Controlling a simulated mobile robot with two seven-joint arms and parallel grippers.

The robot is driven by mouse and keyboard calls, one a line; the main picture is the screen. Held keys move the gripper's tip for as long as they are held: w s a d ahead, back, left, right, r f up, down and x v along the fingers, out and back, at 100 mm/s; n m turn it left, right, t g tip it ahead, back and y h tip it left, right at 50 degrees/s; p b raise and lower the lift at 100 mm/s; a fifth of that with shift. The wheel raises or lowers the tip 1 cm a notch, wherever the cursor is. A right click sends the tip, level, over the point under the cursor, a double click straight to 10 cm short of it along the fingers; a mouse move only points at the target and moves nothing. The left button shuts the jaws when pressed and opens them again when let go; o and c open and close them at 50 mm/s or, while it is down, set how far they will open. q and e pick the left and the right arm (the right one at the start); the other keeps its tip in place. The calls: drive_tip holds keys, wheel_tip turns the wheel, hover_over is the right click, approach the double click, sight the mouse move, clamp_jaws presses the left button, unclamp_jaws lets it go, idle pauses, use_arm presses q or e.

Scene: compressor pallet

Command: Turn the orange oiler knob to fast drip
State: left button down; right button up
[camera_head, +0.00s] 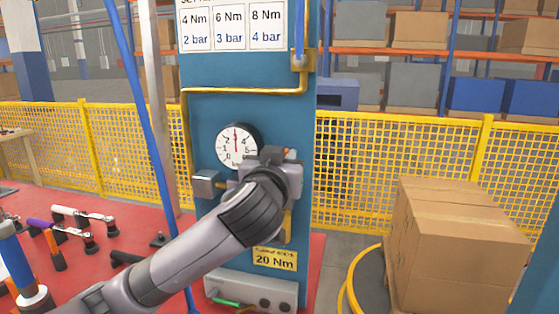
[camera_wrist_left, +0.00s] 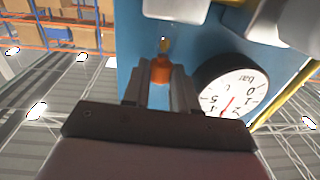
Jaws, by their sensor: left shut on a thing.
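The orange oiler knob (camera_wrist_left: 161,70) sits between the two fingers of my left gripper (camera_wrist_left: 160,88) in the wrist view, which is shut on it. A small sight glass with amber in it (camera_wrist_left: 164,45) shows just beyond the knob. In the head view my left gripper (camera_head: 279,155) is at the blue panel (camera_head: 215,107), right of the pressure gauge. Only a bit of orange (camera_head: 289,152) shows there; my wrist hides most of the oiler. I cannot make out any drip marks. My right gripper is not in view.
The white pressure gauge (camera_head: 236,146) is close to my left gripper, its needle pointing about straight up. A grey box (camera_head: 207,184) and yellow pipe (camera_head: 245,91) are on the panel. Tools lie on the red surface (camera_head: 95,275) at left. Cardboard boxes (camera_head: 455,240) stand at right.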

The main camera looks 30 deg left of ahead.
use_arm(q)
drive_tip(key=shift+d+n+g+y, duration=0.1)
drive_tip(key=shift+n+g+y, duration=0.4)
drive_tip(key=shift+y, duration=0.4)
drive_tip(key=c, duration=1.2)
unclamp_jaws()
drive_tip(key=b+v, duration=0.2)
drive_tip(key=v, duration=0.5)
